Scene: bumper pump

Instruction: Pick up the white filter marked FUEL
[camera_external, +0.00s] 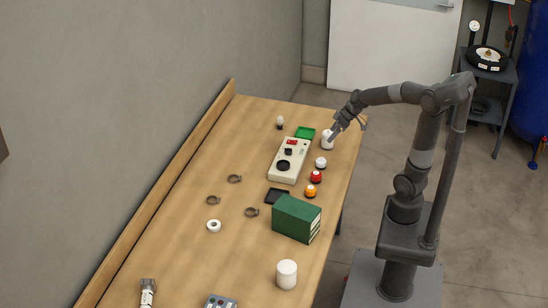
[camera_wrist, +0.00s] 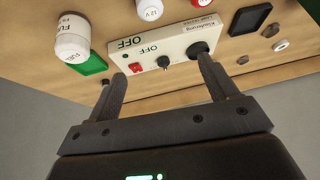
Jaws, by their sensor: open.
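In the external view a white cylinder, apparently this filter (camera_external: 327,143), stands at the far right of the workbench, beside the green tray. My gripper (camera_external: 334,135) is close above it, partly overlapping it in that view. In the wrist view my gripper (camera_wrist: 160,67) is open and empty. Its fingers point toward the tester box, and the filter lies left of them, not between them.
The cream tester box (camera_external: 290,160) with a red switch stands left of the filter, beside the green tray (camera_external: 305,132). White, red and orange-topped items (camera_external: 316,177) line the right edge. A green box (camera_external: 297,219) and a larger white cylinder (camera_external: 287,274) stand nearer.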

